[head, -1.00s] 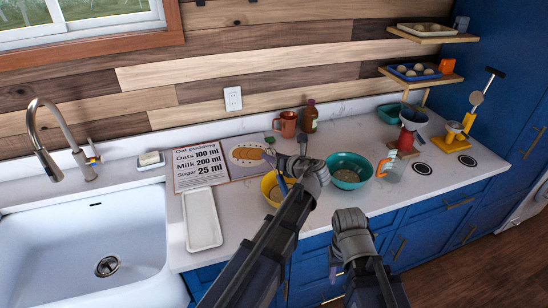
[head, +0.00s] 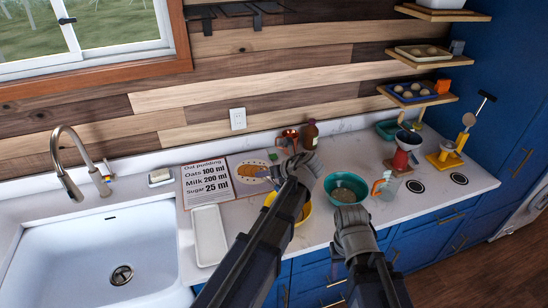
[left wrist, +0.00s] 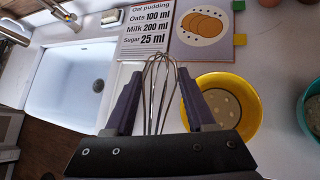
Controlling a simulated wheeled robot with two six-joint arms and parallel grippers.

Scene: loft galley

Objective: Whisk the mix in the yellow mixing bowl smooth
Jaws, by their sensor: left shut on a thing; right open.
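The yellow mixing bowl (head: 305,215) is on the counter, largely hidden behind my left arm in the head view. The left wrist view shows the bowl (left wrist: 249,88) to the right of my gripper, with a pale, spotted mix inside. My left gripper (head: 268,175) is shut on a wire whisk (left wrist: 160,75); the wires show between and beyond its fingers (left wrist: 155,85). The whisk appears beside the bowl, not inside it; its height is unclear. My right gripper (head: 352,218) is open and empty in front of the counter, its fingers barely visible.
A teal bowl (head: 346,188) with contents stands right of the yellow bowl, near a clear jug (head: 384,187). A white tray (head: 209,236) lies left, by the sink (head: 90,255).

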